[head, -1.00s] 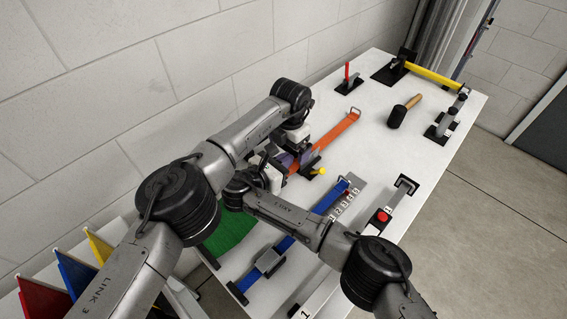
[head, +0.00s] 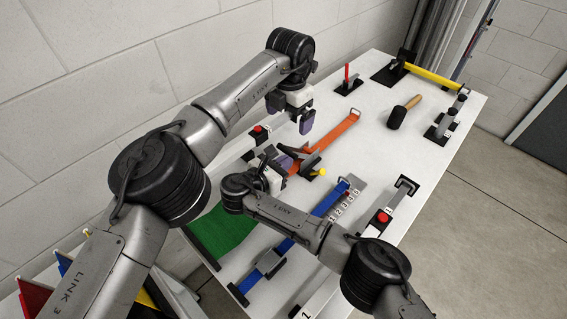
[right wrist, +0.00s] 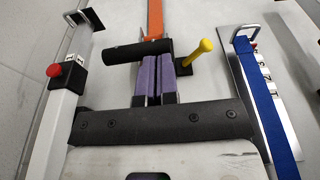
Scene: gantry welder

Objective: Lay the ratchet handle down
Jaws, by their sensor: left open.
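The ratchet sits on the orange strap (head: 337,132) in the middle of the table, with dark grey plates (head: 308,160) and a yellow knob (head: 320,172) at its right. In the right wrist view its black handle bar (right wrist: 135,54) lies crosswise at my fingertips, with the yellow-headed peg (right wrist: 203,48) to the right. My right gripper (right wrist: 157,66) has its purple fingers together at the bar; I cannot tell whether they touch it. In the head view the right gripper (head: 284,164) is low beside the ratchet. My left gripper (head: 290,112) is open and empty, raised behind the ratchet.
A red button (head: 257,128) stands on a post left of the ratchet. A blue strap (head: 330,198) with a numbered plate lies to the right. A mallet (head: 404,111), a red lever (head: 347,76) and a yellow bar (head: 433,76) are farther back.

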